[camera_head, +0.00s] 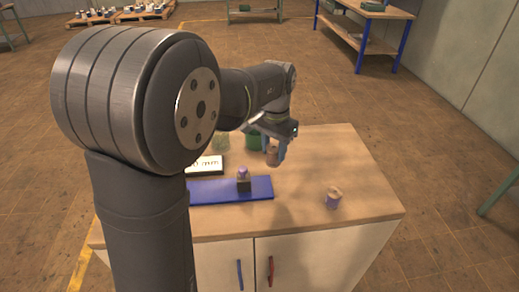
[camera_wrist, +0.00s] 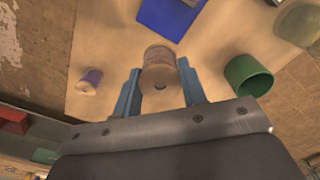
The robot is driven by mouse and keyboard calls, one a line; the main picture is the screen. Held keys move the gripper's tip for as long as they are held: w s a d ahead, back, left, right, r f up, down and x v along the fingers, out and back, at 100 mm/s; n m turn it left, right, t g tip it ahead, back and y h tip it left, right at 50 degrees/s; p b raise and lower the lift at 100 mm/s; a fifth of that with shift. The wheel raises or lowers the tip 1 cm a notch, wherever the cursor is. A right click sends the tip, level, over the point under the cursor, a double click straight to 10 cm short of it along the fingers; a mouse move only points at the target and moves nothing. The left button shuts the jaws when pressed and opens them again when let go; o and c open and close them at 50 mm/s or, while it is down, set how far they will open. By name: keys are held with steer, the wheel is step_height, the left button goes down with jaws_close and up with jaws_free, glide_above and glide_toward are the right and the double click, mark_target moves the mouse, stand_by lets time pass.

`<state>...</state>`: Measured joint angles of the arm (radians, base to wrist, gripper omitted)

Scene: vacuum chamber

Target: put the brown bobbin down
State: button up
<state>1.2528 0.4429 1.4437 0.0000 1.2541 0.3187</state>
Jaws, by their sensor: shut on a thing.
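The brown bobbin (camera_wrist: 160,72) sits between the two blue fingers of my gripper (camera_wrist: 159,66) in the wrist view, with a finger against each side. In the head view the brown bobbin (camera_head: 272,157) shows between the fingers of my gripper (camera_head: 275,151), over the back part of the wooden tabletop (camera_head: 330,155). My gripper is shut on it. I cannot tell whether its lower end touches the table.
A second bobbin with purple thread (camera_head: 333,198) stands at the right front. A blue mat (camera_head: 262,188) carries a small purple-topped object (camera_head: 243,179). A green cup (camera_head: 252,141), a pale green jar (camera_head: 221,141) and a black-and-white box (camera_head: 205,166) stand behind. The tabletop's right side is mostly clear.

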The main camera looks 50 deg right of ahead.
steer(key=shift+s+r, duration=0.4)
steer(key=shift+s, duration=0.3)
steer(key=w+a+r+n, duration=0.2)
steer(key=w+a+n, duration=0.25)
steer(key=w, duration=0.35)
steer(key=w+a+r+n, duration=0.25)
steer(key=w+a, duration=0.25)
steer(key=w, duration=0.3)
steer(key=w+a+r+n, duration=0.2)
steer(key=w+a+n, duration=0.45)
steer(key=a, duration=0.35)
steer(key=w+a+r+n, duration=0.2)
steer(key=w+a+n, duration=0.3)
steer(key=w+a, duration=0.3)
steer(key=shift+m, duration=0.25)
steer(key=f, duration=0.6)
steer(key=a+f, duration=0.1)
steer(key=f, duration=0.5)
steer(key=s+f, duration=0.1)
steer(key=f, duration=0.4)
steer(key=shift+s+a+f, duration=0.1)
steer(key=shift+a+f, duration=0.1)
steer(key=shift+f, duration=0.2)
steer(key=o, duration=1.1)
steer(key=shift+f, duration=0.1)
steer(key=shift+c, duration=0.2)
step_height(320, 180, up, 12)
